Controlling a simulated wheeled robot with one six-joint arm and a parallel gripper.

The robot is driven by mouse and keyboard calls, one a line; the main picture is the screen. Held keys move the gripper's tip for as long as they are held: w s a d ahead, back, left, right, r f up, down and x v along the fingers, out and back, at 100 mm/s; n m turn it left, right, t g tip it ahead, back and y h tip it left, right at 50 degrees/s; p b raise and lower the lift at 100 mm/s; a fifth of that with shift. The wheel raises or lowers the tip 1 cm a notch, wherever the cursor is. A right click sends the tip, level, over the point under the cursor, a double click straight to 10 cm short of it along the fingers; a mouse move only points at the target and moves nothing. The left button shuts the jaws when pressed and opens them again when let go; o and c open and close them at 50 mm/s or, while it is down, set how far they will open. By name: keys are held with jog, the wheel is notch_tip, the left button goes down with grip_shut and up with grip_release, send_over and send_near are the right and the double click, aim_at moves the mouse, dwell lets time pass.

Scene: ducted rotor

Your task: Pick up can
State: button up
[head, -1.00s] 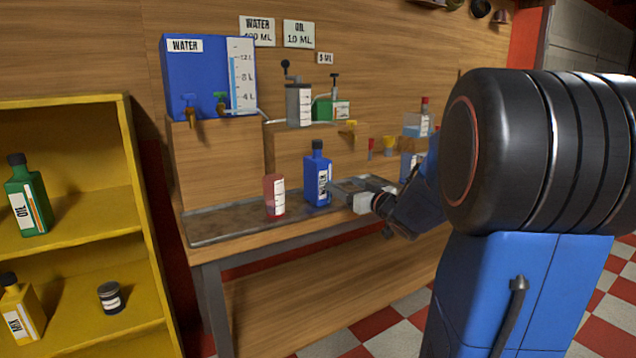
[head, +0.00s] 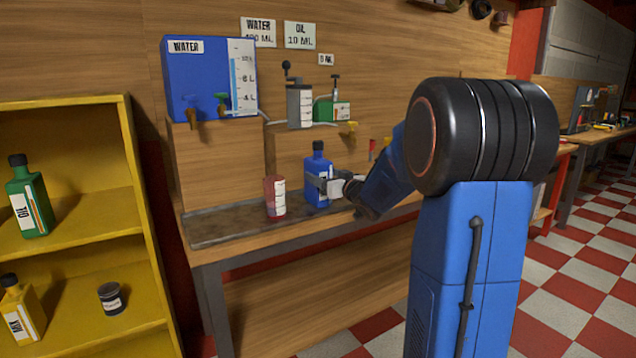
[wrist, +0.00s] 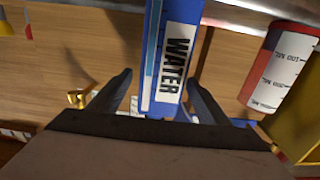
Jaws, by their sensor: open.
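A blue can labelled WATER (head: 318,168), with a dark cap, stands upright on the workbench tray (head: 225,228). My gripper (head: 326,186) is at the can's right side, at about mid height. In the wrist view the blue can (wrist: 168,62) lies between the two spread fingers of my gripper (wrist: 158,88), one on each side. The fingers are open, and I cannot tell whether either touches the can. The can's cap is not clearly visible in the wrist view.
A red measuring cup (head: 275,197) stands close to the can's left; it also shows in the wrist view (wrist: 280,68). A blue water tank (head: 205,75) with taps sits behind and above. A yellow shelf (head: 90,215) with bottles and a small jar stands at left.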

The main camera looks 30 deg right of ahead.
jog(key=w, duration=0.3)
jog(key=shift+w+a+r, duration=0.1)
jog(key=shift+w+a, duration=0.05)
jog(key=shift+w, duration=0.2)
jog(key=c, duration=1.7)
